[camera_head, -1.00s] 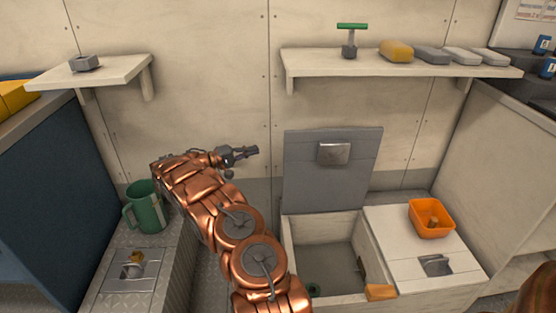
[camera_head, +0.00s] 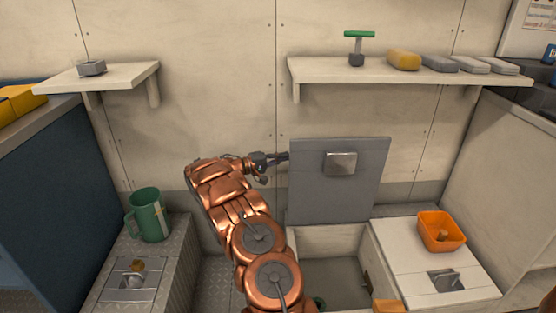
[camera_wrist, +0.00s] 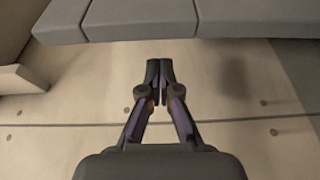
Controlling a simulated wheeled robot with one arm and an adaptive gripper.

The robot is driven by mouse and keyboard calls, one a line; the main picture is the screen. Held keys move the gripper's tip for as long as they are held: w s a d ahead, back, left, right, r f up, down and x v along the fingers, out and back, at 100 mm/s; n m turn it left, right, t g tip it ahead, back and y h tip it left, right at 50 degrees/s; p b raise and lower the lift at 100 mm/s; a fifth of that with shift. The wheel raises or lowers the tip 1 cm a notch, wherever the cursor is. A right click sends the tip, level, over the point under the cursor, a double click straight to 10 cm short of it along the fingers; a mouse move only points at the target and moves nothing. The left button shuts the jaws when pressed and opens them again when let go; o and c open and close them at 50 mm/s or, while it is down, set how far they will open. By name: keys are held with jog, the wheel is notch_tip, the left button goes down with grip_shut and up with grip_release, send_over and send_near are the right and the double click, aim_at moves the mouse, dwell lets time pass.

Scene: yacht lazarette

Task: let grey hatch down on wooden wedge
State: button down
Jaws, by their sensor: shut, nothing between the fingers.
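The grey hatch (camera_head: 335,205) stands raised, upright near the back wall, above an open bin (camera_head: 335,278). A square metal plate (camera_head: 341,163) is on its face. An orange-brown wooden block, likely the wedge (camera_head: 388,306), sits at the bin's front right rim, cut by the picture's bottom edge. My gripper (camera_head: 283,158) is shut and empty, its tips at the hatch's upper left edge; I cannot tell whether they touch. In the wrist view my gripper (camera_wrist: 159,82) has its fingers together with nothing between them.
An orange tub (camera_head: 441,243) stands on the closed white lid right of the bin. A green mug (camera_head: 148,222) stands at left. A shelf (camera_head: 420,75) with a green-handled tool and several blocks hangs above the hatch. Another shelf (camera_head: 120,75) is at upper left.

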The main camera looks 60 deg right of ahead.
jog(key=shift+s+a+f+b, duration=0.1)
jog(key=shift+s+a+b, duration=0.25)
jog(key=shift+s+a, duration=0.6)
